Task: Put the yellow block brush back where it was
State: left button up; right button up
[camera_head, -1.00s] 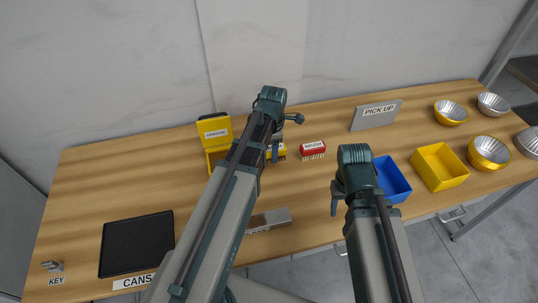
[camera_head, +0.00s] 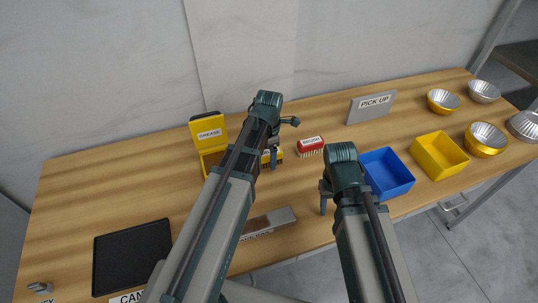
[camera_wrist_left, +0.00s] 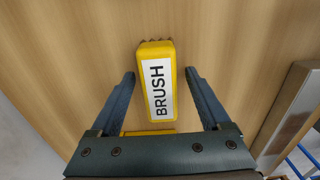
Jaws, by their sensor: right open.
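The yellow block brush (camera_wrist_left: 158,85), labelled BRUSH, lies between the two spread fingers of my left gripper (camera_wrist_left: 160,76) in the left wrist view. A gap shows on each side of it, so the gripper is open and not clasping it. In the head view the yellow brush (camera_head: 279,156) is mostly hidden behind my left gripper (camera_head: 270,160), beside a red brush (camera_head: 310,146) on the wooden table.
An open yellow GREASE box (camera_head: 208,130) stands just left of my left gripper. The blue bin (camera_head: 388,173), yellow bin (camera_head: 438,154) and several metal bowls are on the right. A grey labelled block (camera_head: 268,222), PICK UP sign (camera_head: 371,107) and black tray (camera_head: 132,256) also occupy the table.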

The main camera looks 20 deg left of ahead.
pick_arm(q)
notch_tip(320, 180, up, 12)
jog(key=p, duration=1.2)
jog(key=s+d+m, duration=0.5)
jog(key=s+m, duration=0.2)
jog(key=m, duration=0.7)
jog(key=s+d+m+y, duration=0.1)
jog(key=s+d+m, duration=0.4)
jog(key=m, duration=0.9)
jog(key=shift+s+d+r+m, duration=0.2)
jog(key=shift+s+d+m, duration=0.1)
jog(key=shift+s, duration=0.85)
pick_arm(e)
notch_tip(320, 180, up, 12)
jog(key=shift+r, duration=0.15)
pick_arm(q)
jog(key=shift+f+b, duration=0.5)
jog(key=shift+f, duration=0.15)
pick_arm(e)
jog(key=shift+f, duration=0.65)
pick_arm(q)
jog(key=shift+c, duration=0.2)
